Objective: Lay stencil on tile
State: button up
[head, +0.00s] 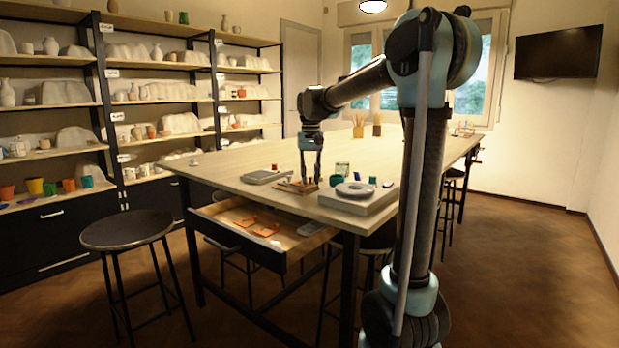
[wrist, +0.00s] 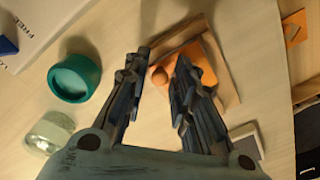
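My gripper (wrist: 162,62) is open over a wooden board, its two fingers apart in the wrist view. An orange sheet (wrist: 205,66), seemingly a stencil, lies flat on the wooden board (wrist: 225,85). Its round orange knob (wrist: 160,75) shows between the fingers, with no clear contact. The left finger and right finger hide part of the sheet, and I cannot make out a tile under it. In the head view my gripper (head: 311,179) points straight down at the wooden board (head: 290,187) near the table's front edge. More orange stencils (head: 265,229) lie in the open drawer.
A teal jar (wrist: 74,79) and a clear glass jar (wrist: 48,132) stand left of the gripper. A grey slab with a round disc (head: 358,193) is right of the board, another grey slab (head: 266,176) left. The open drawer (head: 283,262) juts out below; a stool (head: 127,232) stands nearby.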

jog(key=shift+r, duration=0.1)
notch_tip(320, 180, up, 12)
dwell(0.8)
